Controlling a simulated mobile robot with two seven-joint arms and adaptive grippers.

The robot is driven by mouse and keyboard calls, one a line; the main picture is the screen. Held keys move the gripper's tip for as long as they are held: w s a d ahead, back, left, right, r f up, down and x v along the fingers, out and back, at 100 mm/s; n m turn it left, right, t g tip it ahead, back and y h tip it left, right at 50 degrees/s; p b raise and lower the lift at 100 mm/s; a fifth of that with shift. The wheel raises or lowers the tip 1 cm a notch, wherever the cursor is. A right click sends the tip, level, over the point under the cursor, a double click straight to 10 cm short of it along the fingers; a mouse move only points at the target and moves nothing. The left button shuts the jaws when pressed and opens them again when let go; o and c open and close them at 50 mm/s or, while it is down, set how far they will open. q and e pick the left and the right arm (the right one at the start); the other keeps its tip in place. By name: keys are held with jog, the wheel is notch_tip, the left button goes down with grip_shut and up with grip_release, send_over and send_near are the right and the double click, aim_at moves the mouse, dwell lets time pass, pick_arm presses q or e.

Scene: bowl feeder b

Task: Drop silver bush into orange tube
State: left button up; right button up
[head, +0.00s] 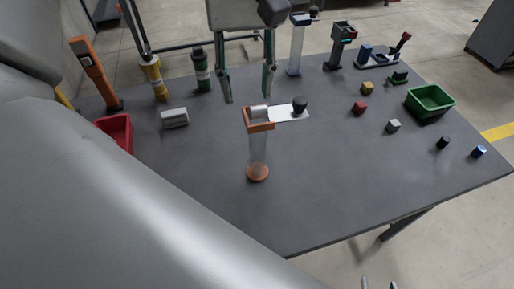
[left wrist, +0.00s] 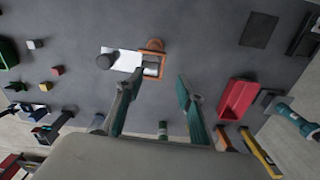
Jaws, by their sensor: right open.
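The orange tube (head: 258,150) stands upright near the middle of the table, a clear tube with an orange base and an orange frame on top. The silver bush (head: 259,112) appears to lie in that frame; it also shows in the left wrist view (left wrist: 151,69). A white slide plate (head: 284,114) with a black knob (head: 300,104) extends right from the frame. My left gripper (head: 248,98) is open and empty, fingers pointing down, near the frame on its far side. My right gripper (head: 378,284) shows only its fingertips at the bottom edge, open.
A red bin (head: 116,130) and grey block (head: 174,118) are at the left. Green and yellow tubes stand behind. A green bin (head: 430,101) and several small coloured parts lie at the right.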

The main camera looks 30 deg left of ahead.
pick_arm(q)
notch_tip(320, 180, up, 12)
dwell(0.6)
dwell(0.5)
